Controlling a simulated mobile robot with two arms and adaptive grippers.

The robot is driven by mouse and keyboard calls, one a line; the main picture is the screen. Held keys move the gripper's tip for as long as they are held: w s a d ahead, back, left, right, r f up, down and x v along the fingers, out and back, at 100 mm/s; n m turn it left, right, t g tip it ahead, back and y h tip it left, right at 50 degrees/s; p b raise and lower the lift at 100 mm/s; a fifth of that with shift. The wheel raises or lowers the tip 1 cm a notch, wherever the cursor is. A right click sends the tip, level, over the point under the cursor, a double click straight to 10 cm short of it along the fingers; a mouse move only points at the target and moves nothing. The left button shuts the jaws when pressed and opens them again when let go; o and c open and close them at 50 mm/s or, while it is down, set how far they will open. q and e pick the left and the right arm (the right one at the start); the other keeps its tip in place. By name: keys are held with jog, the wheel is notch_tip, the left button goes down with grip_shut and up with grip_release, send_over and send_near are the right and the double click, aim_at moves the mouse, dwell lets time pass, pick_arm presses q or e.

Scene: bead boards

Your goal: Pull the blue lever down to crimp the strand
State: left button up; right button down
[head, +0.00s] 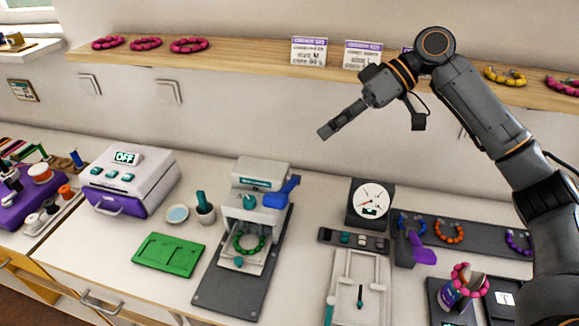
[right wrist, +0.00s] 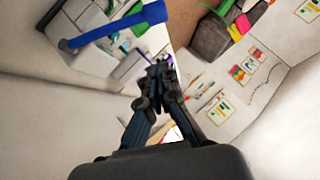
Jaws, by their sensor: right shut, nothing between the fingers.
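My left gripper is out of view.
A dial gauge (head: 371,203) and a purple-handled tool (head: 420,252) stand to the right. A wooden shelf (head: 240,54) with bead strands and cards runs along the wall.

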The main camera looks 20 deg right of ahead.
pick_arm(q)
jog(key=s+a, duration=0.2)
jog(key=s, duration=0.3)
pick_arm(e)
jog(key=s+a, duration=0.1)
jog(key=p, duration=0.2)
send_near(271, 194)
jog(key=w+a+r, duration=0.2)
jog(key=f, duration=0.1)
jog(key=a+f+p, duration=0.1)
jog(key=f, duration=0.1)
jog(key=s+a+f, duration=0.1)
jog(key=shift+a+f+p, duration=0.2)
jog(key=shift+f+p, duration=0.05)
jog(key=shift+p, duration=0.1)
jog(key=shift+s+a+f, duration=0.15)
jog(key=shift+s+f, duration=0.1)
jog(key=shift+f, duration=0.25)
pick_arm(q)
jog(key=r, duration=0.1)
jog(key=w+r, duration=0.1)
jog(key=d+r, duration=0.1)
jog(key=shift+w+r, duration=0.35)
pick_arm(e)
jog(key=shift+w, duration=0.1)
